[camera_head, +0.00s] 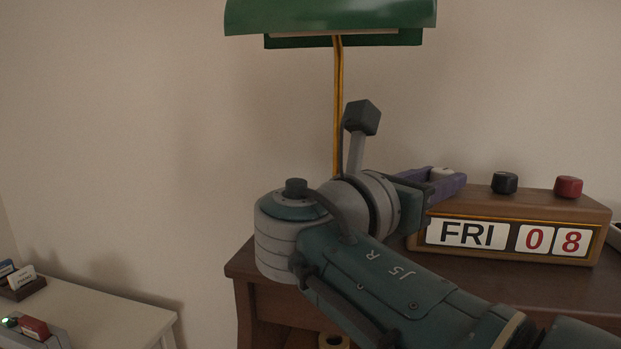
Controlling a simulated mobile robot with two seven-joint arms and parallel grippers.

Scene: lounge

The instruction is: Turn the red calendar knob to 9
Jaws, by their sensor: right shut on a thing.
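The wooden calendar (600,222) stands on the dark wooden desk and reads FRI 08, with the 0 and 8 in red. On its top are a red knob (568,187) at the right, a black knob (504,182) in the middle, and a pale knob (441,173) at the left, partly hidden. My right gripper (446,181), with purple fingers, is shut on the pale knob, to the left of the black and red knobs. The red knob is clear of the gripper. My left gripper is not in view.
A green-shaded lamp (330,16) with a brass stem (337,80) stands behind my right arm. The dark desk (245,265) carries the calendar. A white table (110,308) with small items is at the lower left. The space above the black and red knobs is free.

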